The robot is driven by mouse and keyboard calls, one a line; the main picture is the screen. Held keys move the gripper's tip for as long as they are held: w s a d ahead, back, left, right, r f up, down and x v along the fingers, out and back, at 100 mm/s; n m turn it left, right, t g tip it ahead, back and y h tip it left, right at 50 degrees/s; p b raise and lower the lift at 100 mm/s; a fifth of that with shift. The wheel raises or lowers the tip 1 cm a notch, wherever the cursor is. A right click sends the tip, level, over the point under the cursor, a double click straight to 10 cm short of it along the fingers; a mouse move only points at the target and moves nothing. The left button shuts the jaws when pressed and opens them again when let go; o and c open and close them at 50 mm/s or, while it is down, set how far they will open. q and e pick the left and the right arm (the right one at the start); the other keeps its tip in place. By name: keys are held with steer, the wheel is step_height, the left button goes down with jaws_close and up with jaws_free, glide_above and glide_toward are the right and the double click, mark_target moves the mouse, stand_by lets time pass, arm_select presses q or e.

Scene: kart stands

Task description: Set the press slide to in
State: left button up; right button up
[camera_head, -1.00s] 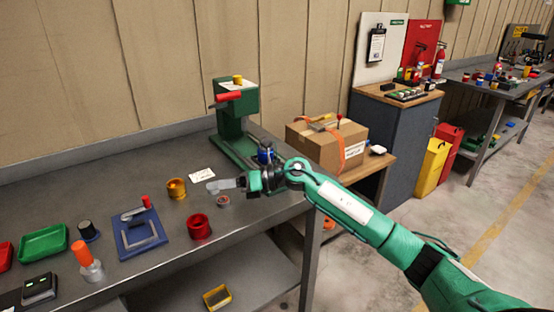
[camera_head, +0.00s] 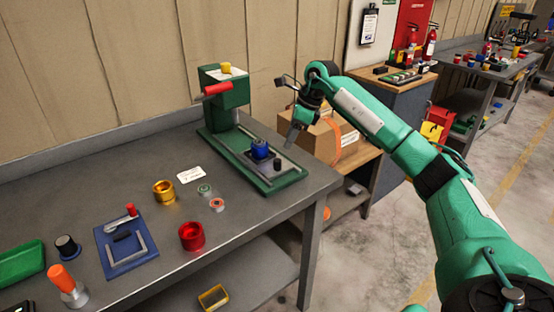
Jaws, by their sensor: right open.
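The green press (camera_head: 228,92) stands near the back edge of the bench, with a red handle and a yellow cap on its head. Its long green base (camera_head: 217,147) runs toward the front right. The grey slide (camera_head: 288,170) lies on the front part of this base, out from under the press head. It carries a blue cylindrical part (camera_head: 260,149), and a black knob (camera_head: 277,164) stands near its front end. My right gripper (camera_head: 289,108) is open and empty, above and behind the slide's right side, apart from it. My left gripper is not in view.
On the bench are a gold cup (camera_head: 164,193), a red cup (camera_head: 192,236), two small rings, a white card (camera_head: 190,174) and a blue tray (camera_head: 130,252). A cardboard box (camera_head: 325,140) stands on a lower table behind my right gripper.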

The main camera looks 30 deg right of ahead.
mark_target(277, 159)
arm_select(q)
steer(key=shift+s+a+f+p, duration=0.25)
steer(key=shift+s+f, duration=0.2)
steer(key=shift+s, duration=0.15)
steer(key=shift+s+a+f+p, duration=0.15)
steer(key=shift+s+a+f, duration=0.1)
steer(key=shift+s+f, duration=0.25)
arm_select(e)
steer(key=x, duration=1)
steer(key=shift+c, duration=0.3)
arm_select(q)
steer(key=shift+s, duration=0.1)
arm_select(e)
steer(key=shift+w, duration=0.1)
jaws_close()
